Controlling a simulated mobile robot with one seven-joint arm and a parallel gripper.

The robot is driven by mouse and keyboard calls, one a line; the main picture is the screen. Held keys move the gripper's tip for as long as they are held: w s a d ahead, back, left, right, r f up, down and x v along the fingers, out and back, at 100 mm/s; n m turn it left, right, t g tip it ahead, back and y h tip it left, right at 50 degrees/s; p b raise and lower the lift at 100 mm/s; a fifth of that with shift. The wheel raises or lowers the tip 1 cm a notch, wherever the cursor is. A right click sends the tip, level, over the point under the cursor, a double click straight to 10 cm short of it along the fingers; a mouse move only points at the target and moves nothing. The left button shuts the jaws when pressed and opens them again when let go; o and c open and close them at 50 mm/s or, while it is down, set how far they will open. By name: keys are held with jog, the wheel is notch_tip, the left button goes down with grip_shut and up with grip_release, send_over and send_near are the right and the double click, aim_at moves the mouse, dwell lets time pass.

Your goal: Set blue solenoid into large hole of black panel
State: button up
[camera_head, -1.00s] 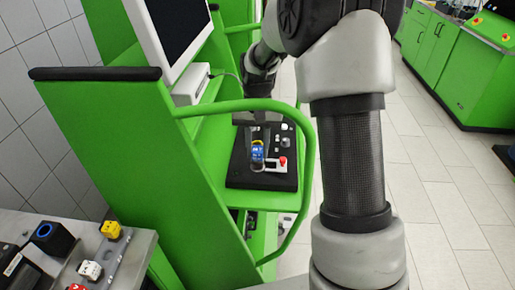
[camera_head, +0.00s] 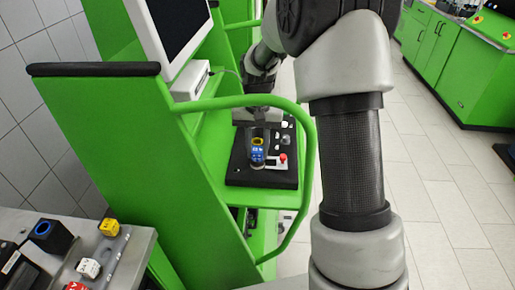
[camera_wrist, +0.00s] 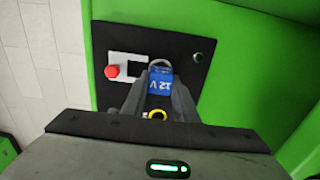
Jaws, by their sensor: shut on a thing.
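The blue solenoid (camera_wrist: 160,84), with "12 V" lettering and a yellow ring, is between the two fingers of my gripper (camera_wrist: 160,95) in the wrist view. My gripper is shut on it. The black panel (camera_wrist: 110,42) lies beneath, and the solenoid is over it. In the head view the blue solenoid (camera_head: 258,152) appears above the front part of the black panel (camera_head: 236,178), with my gripper (camera_head: 259,135) over it. The large hole is not clearly visible; I cannot tell whether the solenoid is in it.
A red button (camera_wrist: 112,71) on a white plate sits beside the solenoid on the panel. A dark round fitting (camera_wrist: 197,58) is near the panel's corner. A green rail (camera_head: 312,165) curves around the bench. A grey table (camera_head: 130,255) with coloured parts stands at the lower left.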

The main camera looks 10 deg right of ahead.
jog(key=shift+f+b, duration=0.3)
jog(key=shift+f, duration=0.2)
jog(key=o, duration=1.4)
jog(key=shift+r, duration=0.15)
jog(key=shift+r+p, duration=2.85)
jog(key=shift+r, duration=1.05)
